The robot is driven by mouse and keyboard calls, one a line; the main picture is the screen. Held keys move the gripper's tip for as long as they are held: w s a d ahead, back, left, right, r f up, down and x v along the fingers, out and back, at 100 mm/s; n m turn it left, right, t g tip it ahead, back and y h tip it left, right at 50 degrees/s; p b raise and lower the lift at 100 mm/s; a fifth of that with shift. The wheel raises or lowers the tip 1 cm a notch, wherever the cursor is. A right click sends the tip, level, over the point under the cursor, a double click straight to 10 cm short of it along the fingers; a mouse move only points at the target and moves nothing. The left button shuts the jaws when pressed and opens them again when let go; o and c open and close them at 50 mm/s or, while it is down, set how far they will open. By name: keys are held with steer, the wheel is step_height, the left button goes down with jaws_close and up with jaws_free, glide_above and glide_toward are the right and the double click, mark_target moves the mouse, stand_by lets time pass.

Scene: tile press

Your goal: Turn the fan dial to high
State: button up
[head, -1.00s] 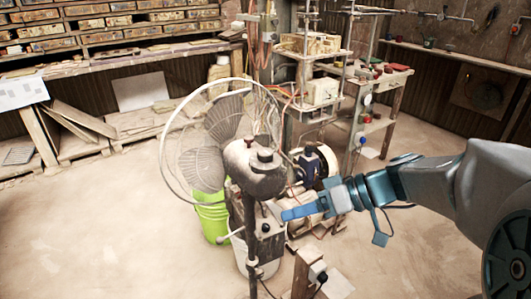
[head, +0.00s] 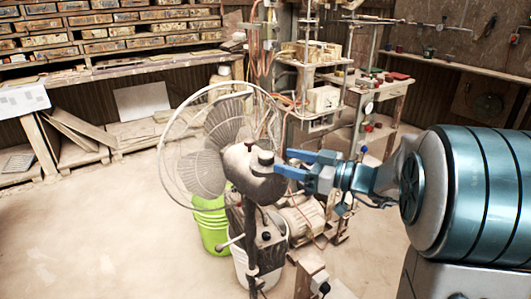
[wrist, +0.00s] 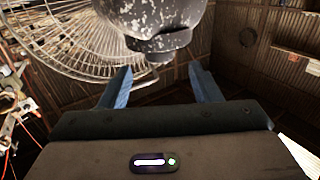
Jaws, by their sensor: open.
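The fan (head: 213,150) stands on a pole, with a round wire cage and a speckled grey motor housing (head: 240,172). A dark round knob, seemingly the fan dial (head: 265,160), sticks out at the back of the housing. In the wrist view the knob (wrist: 160,45) hangs at the top centre below the speckled housing (wrist: 155,15). My gripper (head: 282,163) is open, its blue fingers pointing left at the knob. In the wrist view the fingers (wrist: 160,85) are spread either side, just below the knob, with nothing between them. The dial's setting marks cannot be made out.
A green bucket (head: 211,225) and a white bucket (head: 240,262) stand under the fan. A cluttered metal rack (head: 320,100) with wires is behind my gripper. Open floor (head: 100,240) lies to the left.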

mark_target(266, 154)
steer(key=p+x, duration=0.1)
steer(key=x, duration=0.5)
steer(key=shift+w+a, duration=0.2)
steer(key=shift+a, duration=0.15)
steer(key=c, duration=1)
